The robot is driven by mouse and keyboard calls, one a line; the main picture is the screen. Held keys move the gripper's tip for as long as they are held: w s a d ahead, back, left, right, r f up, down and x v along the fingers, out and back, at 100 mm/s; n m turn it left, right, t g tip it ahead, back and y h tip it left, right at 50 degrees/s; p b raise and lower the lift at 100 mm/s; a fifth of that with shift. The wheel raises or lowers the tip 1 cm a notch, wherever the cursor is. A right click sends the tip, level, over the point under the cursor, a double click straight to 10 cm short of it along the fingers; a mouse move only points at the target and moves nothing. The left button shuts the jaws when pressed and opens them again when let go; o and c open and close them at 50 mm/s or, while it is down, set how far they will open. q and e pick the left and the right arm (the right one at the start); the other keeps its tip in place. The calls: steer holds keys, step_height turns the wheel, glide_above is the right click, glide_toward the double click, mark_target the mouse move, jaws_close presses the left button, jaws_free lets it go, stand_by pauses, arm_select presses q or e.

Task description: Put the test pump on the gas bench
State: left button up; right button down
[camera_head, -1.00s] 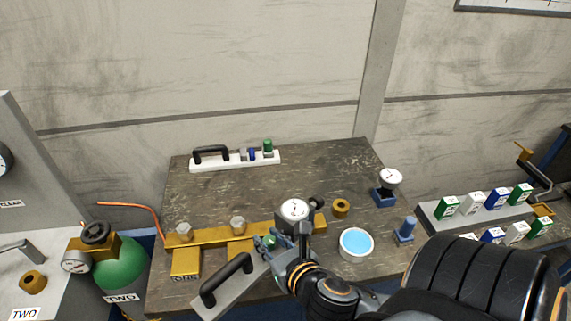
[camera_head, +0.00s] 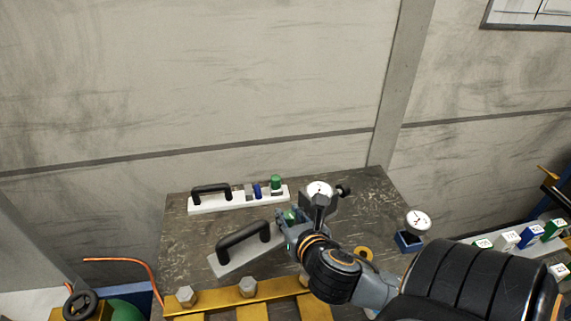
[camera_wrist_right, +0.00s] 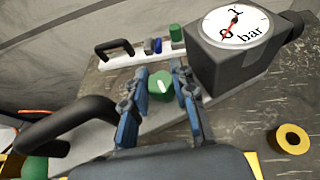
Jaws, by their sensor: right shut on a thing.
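The test pump (camera_head: 243,256) is a pale flat base with a black loop handle at its left and a dark block with a round white gauge at its right. My right gripper (camera_head: 291,216) is shut on its green knob, between handle and gauge. The wrist view shows the blue fingers (camera_wrist_right: 158,92) on both sides of the green knob (camera_wrist_right: 161,85), with the gauge block (camera_wrist_right: 232,55) to the right. The pump is over the dark worn bench top (camera_head: 190,235); I cannot tell whether it touches. My left gripper is out of view.
A white carrier (camera_head: 225,203) with handle and small blue and green parts stands behind the pump. A yellow bracket (camera_head: 225,297) with bolts lies in front. A gauge on a blue base (camera_head: 410,240) and a brass ring (camera_head: 363,254) are to the right.

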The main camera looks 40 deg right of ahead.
steer(key=w+b, duration=0.1)
steer(key=w+f+b, duration=0.1)
steer(key=b, duration=0.1)
steer(key=shift+w+a+f, duration=0.1)
steer(key=shift+w+a, duration=0.1)
steer(key=shift+w, duration=0.1)
steer(key=w+f, duration=0.2)
steer(key=w, duration=0.1)
steer(key=w+f, duration=0.3)
steer(key=w, duration=0.1)
steer(key=w+f, duration=0.3)
steer(key=w, duration=0.1)
steer(key=shift+a+f, duration=0.2)
steer(key=shift+a, duration=0.15)
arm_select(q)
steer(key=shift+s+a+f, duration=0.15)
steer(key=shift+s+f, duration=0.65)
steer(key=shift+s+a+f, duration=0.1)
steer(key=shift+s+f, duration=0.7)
arm_select(e)
steer(key=shift+f, duration=1.45)
steer(key=c, duration=1.4)
jaws_free()
steer(key=shift+f, duration=0.25)
steer(key=o, duration=0.3)
steer(key=shift+s, duration=0.1)
